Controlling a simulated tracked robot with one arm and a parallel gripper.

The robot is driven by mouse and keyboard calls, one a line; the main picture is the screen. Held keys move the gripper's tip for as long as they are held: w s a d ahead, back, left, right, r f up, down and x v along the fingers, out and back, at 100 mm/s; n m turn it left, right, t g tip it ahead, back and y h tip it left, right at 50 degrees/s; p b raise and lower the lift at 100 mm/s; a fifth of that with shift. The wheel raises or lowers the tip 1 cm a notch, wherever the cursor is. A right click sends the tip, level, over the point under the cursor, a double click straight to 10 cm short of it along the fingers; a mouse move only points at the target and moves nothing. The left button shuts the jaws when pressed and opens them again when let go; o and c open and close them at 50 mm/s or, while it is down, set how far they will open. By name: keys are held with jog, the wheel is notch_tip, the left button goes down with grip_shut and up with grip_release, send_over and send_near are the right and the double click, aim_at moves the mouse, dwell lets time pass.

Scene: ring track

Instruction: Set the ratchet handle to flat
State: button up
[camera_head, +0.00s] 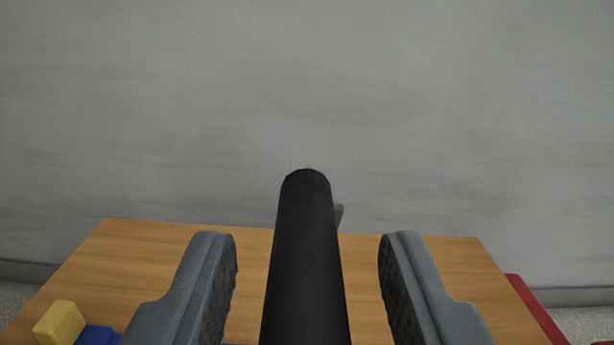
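A black cylindrical bar, seemingly the ratchet handle (305,255), rises from the bottom middle of the view and ends in a rounded tip above the table's back edge. My gripper (308,250) is open, with one grey finger on each side of the bar. A clear gap shows between each finger and the bar, so the fingers do not touch it. A small grey piece (339,214) shows just behind the bar's right side; most of it is hidden. The lower end of the bar is out of view.
A wooden table (460,265) lies below. A yellow block (59,324) and a blue block (95,336) are at its lower left. A red edge (535,305) runs along the right side. A grey wall (300,90) stands behind.

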jog(key=shift+w, duration=1.15)
grip_shut()
